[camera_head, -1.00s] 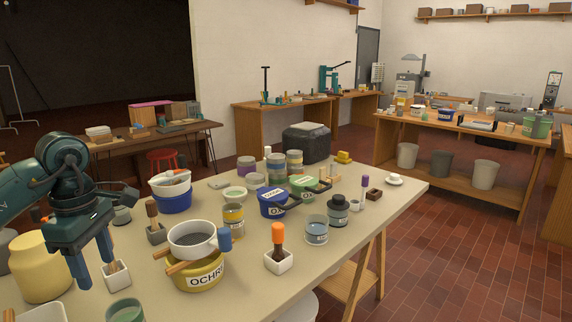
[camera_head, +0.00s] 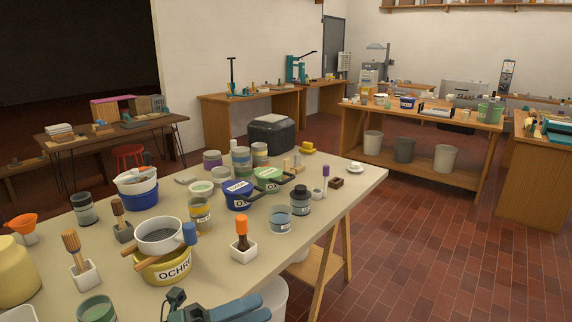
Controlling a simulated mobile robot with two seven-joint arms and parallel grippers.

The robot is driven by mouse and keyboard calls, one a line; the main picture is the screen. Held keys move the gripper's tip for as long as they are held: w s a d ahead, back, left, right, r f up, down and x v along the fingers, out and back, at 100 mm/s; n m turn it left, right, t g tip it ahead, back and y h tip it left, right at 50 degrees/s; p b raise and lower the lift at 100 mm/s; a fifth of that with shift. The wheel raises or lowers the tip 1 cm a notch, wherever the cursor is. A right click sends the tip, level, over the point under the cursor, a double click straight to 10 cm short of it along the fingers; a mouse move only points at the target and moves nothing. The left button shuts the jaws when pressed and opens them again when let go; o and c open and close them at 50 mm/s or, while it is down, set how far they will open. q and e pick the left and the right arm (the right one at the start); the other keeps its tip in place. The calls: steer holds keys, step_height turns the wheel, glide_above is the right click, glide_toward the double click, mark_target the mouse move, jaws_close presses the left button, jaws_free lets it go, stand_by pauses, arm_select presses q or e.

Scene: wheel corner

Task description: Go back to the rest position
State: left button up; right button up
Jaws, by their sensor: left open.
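My left gripper (camera_head: 258,308) shows at the bottom edge, in front of the near side of the worktable (camera_head: 335,190). My right gripper is not in view. Nearest to the left gripper are the yellow OCHRE tub (camera_head: 168,270) with a sieve (camera_head: 160,234) on it, and an orange-handled brush (camera_head: 241,230) in a white pot (camera_head: 244,251).
The table holds several tubs and jars, among them a blue tub (camera_head: 238,196) and a green jar (camera_head: 97,309) near the front edge. A white bucket (camera_head: 273,296) stands by the table's near side. The tiled floor (camera_head: 425,255) at right is open.

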arm_select(q)
steer(key=a+f+n+t+y+p, duration=0.1)
steer(key=a+f+n+t+y, duration=0.35)
steer(key=n, duration=0.75)
steer(key=a+f+n+t+y, duration=0.1)
steer(key=f+n+t+y, duration=0.6)
steer(key=n, duration=0.5)
steer(key=s+a+f+n+g+y, duration=0.1)
steer(key=s+f+n+g+y, duration=0.1)
steer(key=s+f+n+g, duration=0.1)
steer(key=s+a+f+n+g+y+p, duration=0.1)
steer(key=s+a+f+n+g+y, duration=0.1)
steer(key=s+f+n, duration=0.4)
step_height(320, 180, down, 4)
steer(key=shift+s+r+n+g+y, duration=0.25)
steer(key=shift+s+g+y, duration=0.4)
steer(key=shift+s+g, duration=0.45)
